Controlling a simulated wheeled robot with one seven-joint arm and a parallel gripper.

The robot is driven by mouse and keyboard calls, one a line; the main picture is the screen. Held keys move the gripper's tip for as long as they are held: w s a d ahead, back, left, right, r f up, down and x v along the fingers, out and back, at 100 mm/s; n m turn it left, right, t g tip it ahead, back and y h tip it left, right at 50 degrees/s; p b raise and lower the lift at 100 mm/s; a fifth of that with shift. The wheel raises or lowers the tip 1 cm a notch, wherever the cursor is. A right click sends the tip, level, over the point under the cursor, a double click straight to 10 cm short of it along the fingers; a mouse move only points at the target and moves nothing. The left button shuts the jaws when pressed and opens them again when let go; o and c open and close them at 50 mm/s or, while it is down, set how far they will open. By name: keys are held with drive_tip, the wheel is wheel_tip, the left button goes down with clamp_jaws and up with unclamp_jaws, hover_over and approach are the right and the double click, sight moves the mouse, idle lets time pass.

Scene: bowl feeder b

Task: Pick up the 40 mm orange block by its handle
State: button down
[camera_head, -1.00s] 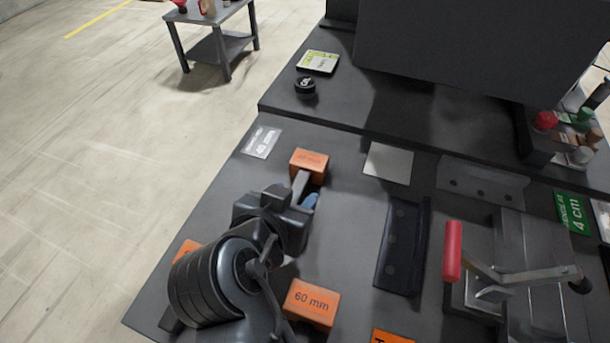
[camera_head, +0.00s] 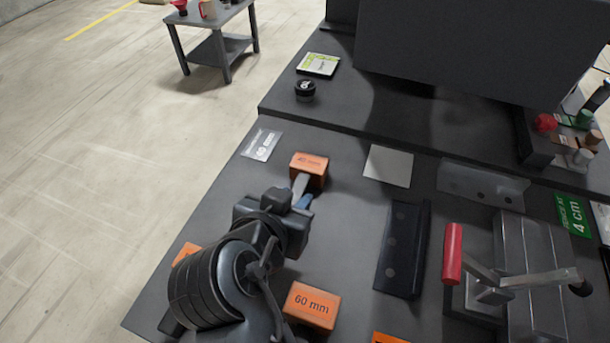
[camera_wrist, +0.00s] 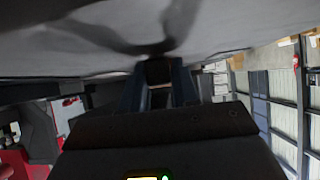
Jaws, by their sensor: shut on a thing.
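The orange block (camera_head: 310,164), its label too small to read surely, is at the back left of the dark bench in the head view. My gripper (camera_head: 302,191) reaches it from the near side, with its fingers at the block's front, and is shut on the block's handle. The fingers and wrist hide most of the handle. I cannot tell whether the block's underside touches the bench. In the wrist view, both fingers (camera_wrist: 159,88) show with a small dark part between their tips.
A 60 mm orange block (camera_head: 312,305) stands near my arm, and another orange block (camera_head: 185,254) is partly hidden left of it. A black bracket (camera_head: 403,248) and a red-handled lever clamp (camera_head: 452,254) are to the right. A pale square plate (camera_head: 388,166) lies right of the held block.

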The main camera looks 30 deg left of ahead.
sight(301, 182)
drive_tip(key=shift+r, duration=0.2)
drive_tip(key=shift+r+p, duration=1.4)
drive_tip(key=shift+p, duration=0.05)
